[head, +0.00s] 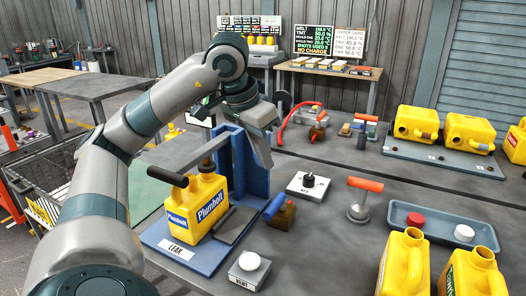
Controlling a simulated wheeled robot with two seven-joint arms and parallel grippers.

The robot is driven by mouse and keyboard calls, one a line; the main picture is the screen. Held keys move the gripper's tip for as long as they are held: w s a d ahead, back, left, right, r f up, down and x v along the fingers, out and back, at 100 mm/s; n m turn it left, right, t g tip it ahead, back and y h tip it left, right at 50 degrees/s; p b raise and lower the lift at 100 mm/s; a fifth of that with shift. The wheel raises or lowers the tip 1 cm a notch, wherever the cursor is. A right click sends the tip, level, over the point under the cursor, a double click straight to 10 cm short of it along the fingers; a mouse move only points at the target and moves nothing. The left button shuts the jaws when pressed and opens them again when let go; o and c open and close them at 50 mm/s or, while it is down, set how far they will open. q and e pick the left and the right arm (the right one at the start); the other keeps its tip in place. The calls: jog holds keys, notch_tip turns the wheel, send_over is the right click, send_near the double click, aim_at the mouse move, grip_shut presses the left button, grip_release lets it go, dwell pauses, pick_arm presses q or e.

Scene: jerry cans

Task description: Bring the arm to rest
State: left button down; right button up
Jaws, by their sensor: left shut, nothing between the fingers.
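My left arm comes in from the left and bends over the workbench. Its left gripper (263,163) points down beside the blue upright of the leak stand (258,170). The gripper is shut and holds nothing. Whether it touches the upright, I cannot tell. My right gripper is not in view. A yellow Plumholt jerry can (202,207) stands upright on the leak stand, left of and nearer than my left gripper. A black-handled lever (168,177) reaches across the can's top.
The vent block (249,268) with a white knob and a blue-handled tool (279,211) stand close by. To the right are the key box (309,186), an orange-handled tool (361,198), a tray (405,217) with red and white caps, and several yellow cans (405,262).

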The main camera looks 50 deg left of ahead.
pick_arm(q)
jog(key=shift+s+r, duration=0.15)
jog(key=shift+r, duration=0.4)
